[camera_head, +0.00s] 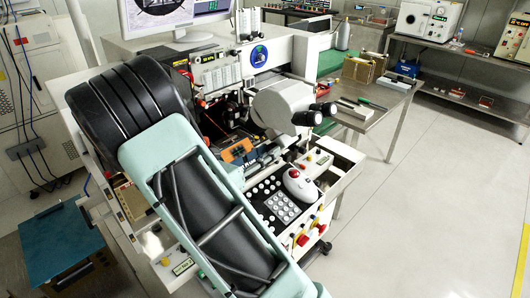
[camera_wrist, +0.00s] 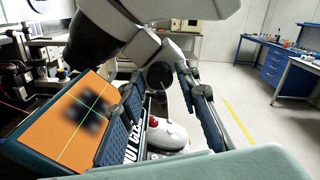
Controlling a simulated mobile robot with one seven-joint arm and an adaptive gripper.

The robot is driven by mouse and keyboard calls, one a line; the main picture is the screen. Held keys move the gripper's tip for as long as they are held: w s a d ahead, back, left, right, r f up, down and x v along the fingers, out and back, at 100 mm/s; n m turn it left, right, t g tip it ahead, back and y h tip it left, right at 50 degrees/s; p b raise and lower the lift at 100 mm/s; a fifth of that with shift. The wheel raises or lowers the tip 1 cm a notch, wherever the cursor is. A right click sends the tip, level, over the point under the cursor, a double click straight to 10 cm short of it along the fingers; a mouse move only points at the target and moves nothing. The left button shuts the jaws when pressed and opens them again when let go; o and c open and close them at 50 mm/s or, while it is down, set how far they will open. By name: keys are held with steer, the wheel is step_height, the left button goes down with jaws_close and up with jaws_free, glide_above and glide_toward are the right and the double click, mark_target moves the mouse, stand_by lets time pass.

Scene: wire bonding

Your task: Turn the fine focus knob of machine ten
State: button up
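The machine (camera_head: 225,70) is a white bench unit with a white microscope head (camera_head: 280,105) and two black eyepieces (camera_head: 307,117). In the wrist view the white microscope body (camera_wrist: 185,12) and a large black cylinder (camera_wrist: 92,35) fill the top. A dark round end (camera_wrist: 160,75) shows below the body, between and beyond my fingers; I cannot tell whether it is the fine focus knob or an eyepiece. My gripper (camera_wrist: 160,95) has its blue-padded fingers apart, with no object visibly clamped. In the head view my arm mostly hides the gripper. No machine number is legible.
A white trackball unit with a red ball (camera_head: 294,173) sits on the control panel by a keypad (camera_head: 280,203); its red ball also shows in the wrist view (camera_wrist: 153,121). An orange panel (camera_wrist: 35,133) stands close left of my fingers. Floor (camera_head: 440,200) at right is clear.

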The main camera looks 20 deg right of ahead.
steer(key=shift+c, duration=0.5)
jaws_close()
steer(key=shift+m+b, duration=0.3)
steer(key=shift+b, duration=0.05)
steer(key=m+b, duration=1.8)
steer(key=b, duration=0.1)
steer(key=shift+f, duration=0.1)
steer(key=shift+b, duration=0.35)
